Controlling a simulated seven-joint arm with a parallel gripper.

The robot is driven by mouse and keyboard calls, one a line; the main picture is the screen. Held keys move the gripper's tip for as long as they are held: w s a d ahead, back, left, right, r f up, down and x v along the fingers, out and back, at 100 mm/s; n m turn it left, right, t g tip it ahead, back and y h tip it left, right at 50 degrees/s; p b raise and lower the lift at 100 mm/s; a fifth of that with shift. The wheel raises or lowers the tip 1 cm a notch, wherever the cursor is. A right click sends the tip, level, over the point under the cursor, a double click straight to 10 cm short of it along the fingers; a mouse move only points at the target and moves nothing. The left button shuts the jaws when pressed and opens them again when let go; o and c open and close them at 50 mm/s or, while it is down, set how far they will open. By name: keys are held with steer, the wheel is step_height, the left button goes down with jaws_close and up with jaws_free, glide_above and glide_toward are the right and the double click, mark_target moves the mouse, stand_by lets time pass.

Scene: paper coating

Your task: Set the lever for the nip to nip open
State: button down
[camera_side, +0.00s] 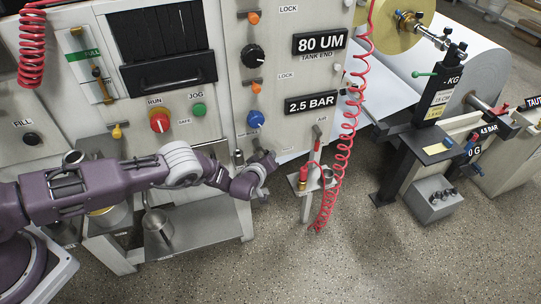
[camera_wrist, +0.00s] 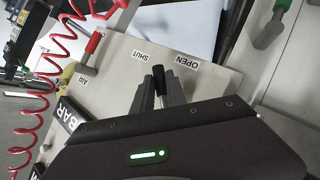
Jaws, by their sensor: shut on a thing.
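The nip lever (camera_wrist: 158,73) shows its black knob between the fingertips of my gripper (camera_wrist: 161,92) in the wrist view. The jaws are shut on it, and they and the gripper body hide its lower part. Its light plate carries a SHUT label (camera_wrist: 141,56) on the left and an OPEN label (camera_wrist: 187,62) on the right. The knob stands between the two labels, a little nearer SHUT. In the side view my gripper (camera_side: 268,160) is at the lower right of the machine front, and the lever cannot be made out there.
A red-handled lever (camera_wrist: 92,43) by an AIR label (camera_wrist: 82,80) and a coiled red hose (camera_wrist: 60,45) lie left of the plate. A green-handled part (camera_wrist: 268,32) is at upper right. In the side view, the red hose (camera_side: 347,130) hangs right of my gripper. Open floor (camera_side: 330,265) lies in front.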

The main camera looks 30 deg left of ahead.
steer(key=shift+s+a+f+m+g+y, duration=0.15)
steer(key=shift+s+a+m+g+y, duration=0.25)
steer(key=shift+m+g+y, duration=0.3)
steer(key=shift+s+a+f+m+g+y, duration=0.15)
steer(key=shift+s+a+m+g+y, duration=0.3)
steer(key=shift+g, duration=0.4)
steer(key=shift+s+a+f+m+g+y, duration=0.15)
steer(key=shift+s+a+m+g+y, duration=0.15)
steer(key=shift+m+g+y, duration=0.35)
steer(key=c, duration=1.3)
jaws_free()
steer(key=shift+c, duration=0.2)
steer(key=shift+r, duration=0.1)
steer(key=v, duration=0.7)
